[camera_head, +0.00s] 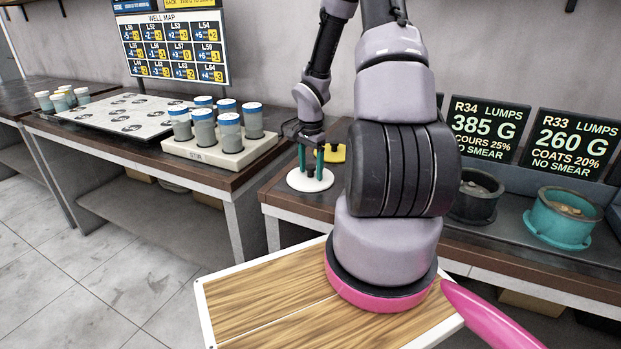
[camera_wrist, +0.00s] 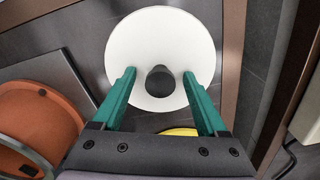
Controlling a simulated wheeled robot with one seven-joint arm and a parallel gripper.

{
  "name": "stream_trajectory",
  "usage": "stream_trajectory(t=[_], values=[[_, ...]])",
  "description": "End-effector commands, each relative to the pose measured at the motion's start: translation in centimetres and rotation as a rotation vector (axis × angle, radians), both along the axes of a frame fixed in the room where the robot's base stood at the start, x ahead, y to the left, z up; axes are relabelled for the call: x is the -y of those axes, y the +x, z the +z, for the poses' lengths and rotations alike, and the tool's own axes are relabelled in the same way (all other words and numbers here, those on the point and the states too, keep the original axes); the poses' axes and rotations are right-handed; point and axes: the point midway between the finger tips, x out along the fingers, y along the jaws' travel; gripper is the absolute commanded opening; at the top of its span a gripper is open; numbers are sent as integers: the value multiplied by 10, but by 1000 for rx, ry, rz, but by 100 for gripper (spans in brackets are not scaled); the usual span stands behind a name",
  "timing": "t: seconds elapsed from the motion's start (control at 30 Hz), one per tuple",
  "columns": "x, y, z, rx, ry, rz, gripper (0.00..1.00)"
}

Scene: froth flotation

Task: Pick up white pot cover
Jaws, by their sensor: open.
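The white pot cover (camera_head: 311,182) is a round white disc lying flat on the dark bench top. In the wrist view the white cover (camera_wrist: 160,30) shows a dark round knob (camera_wrist: 160,81) near its lower middle. My gripper (camera_head: 311,172) is directly over the cover, pointing down. Its two green fingers (camera_wrist: 159,80) are open, one on each side of the knob, with a gap to it on both sides. In the head view the fingers hide part of the knob, and I cannot tell exactly how far down they reach.
A yellow piece (camera_head: 334,153) lies close behind the cover. An orange round thing (camera_wrist: 38,122) is at the left in the wrist view. A cup rack (camera_head: 226,150) stands on the bench to the left. A dark pot (camera_head: 475,197) and a teal pot (camera_head: 560,219) stand to the right.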

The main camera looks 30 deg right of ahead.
Motion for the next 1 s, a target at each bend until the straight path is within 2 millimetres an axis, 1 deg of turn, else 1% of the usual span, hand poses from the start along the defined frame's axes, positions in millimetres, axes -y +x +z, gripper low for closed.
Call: stream_trajectory(t=[0.17,0.2,0.27,0.3,0.4,0.63,0.73,0.87,1.0], values=[[0,0,0,1,-1,1,76],[0,0,0,1,-1,1,72],[0,0,0,1,-1,1,49],[0,0,0,1,-1,1,33],[0,0,0,1,-1,1,0],[0,0,0,1,-1,1,0],[0,1,6,3,-1,1,0],[0,2,26,6,-2,0,0],[1,1,55,7,-2,-1,0]])
